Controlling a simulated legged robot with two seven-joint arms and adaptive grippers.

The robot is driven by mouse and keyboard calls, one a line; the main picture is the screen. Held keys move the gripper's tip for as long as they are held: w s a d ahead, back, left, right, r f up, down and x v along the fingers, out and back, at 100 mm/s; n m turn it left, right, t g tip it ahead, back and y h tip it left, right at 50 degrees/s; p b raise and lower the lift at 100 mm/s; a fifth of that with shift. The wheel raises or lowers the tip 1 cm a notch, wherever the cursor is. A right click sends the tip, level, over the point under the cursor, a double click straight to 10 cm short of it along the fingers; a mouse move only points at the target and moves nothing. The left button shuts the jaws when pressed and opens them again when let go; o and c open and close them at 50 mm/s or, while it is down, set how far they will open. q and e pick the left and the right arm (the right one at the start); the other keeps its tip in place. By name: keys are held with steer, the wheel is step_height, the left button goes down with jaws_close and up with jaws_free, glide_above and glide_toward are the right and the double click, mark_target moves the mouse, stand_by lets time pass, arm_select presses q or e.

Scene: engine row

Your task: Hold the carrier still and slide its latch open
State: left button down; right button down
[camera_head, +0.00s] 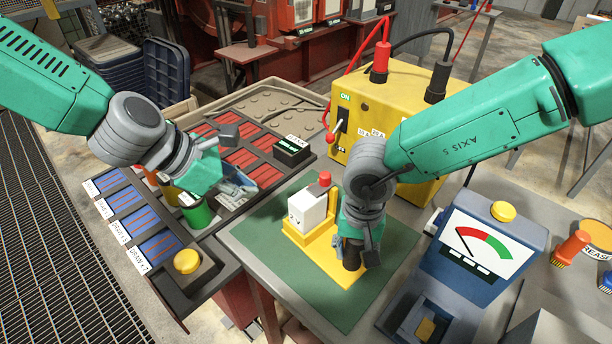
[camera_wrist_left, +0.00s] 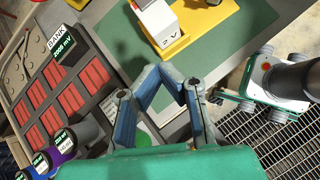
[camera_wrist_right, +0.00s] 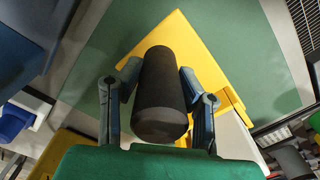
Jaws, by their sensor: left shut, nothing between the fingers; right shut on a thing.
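The yellow carrier (camera_head: 345,273) stands on the green mat (camera_head: 270,235), with a white 2 V cell (camera_head: 307,210) with a red cap in it. My right gripper (camera_head: 352,242) is shut on the carrier's black handle (camera_head: 351,258); the right wrist view shows the handle (camera_wrist_right: 160,90) between both fingers (camera_wrist_right: 158,100). My left gripper (camera_head: 243,186) is shut and empty, left of the carrier and apart from it. The left wrist view shows its fingers (camera_wrist_left: 170,78) below the carrier (camera_wrist_left: 205,22) in the picture. I cannot make out the latch; the right gripper hides part of the carrier.
A yellow power box (camera_head: 370,110) with red and black leads stands behind the carrier. A blue meter (camera_head: 475,255) stands at the right. A tray of red cells (camera_head: 255,160), a black bank display (camera_head: 292,150) and a green cylinder (camera_head: 196,212) lie around my left gripper. The mat's front is clear.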

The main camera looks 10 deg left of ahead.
mark_target(319, 183)
arm_select(q)
step_height(319, 183, up, 4)
steer(key=w+n, duration=0.2)
arm_select(e)
steer(key=shift+r, duration=0.1)
steer(key=shift+a, duration=0.45)
arm_select(q)
steer(key=shift+t+h, duration=0.3)
steer(key=shift+h, duration=0.1)
steer(key=x, duration=1)
steer(key=shift+s+f, duration=0.3)
steer(key=shift+f, duration=0.05)
arm_select(e)
steer(key=shift+d, duration=0.25)
arm_select(q)
steer(key=shift+w+d, duration=0.75)
steer(key=shift+d, duration=0.25)
arm_select(e)
steer(key=shift+w, duration=0.1)
arm_select(q)
steer(key=shift+w+d+r, duration=0.1)
steer(key=shift+w+d, duration=0.3)
steer(key=shift+d, duration=0.2)
steer(key=shift+w, duration=0.1)
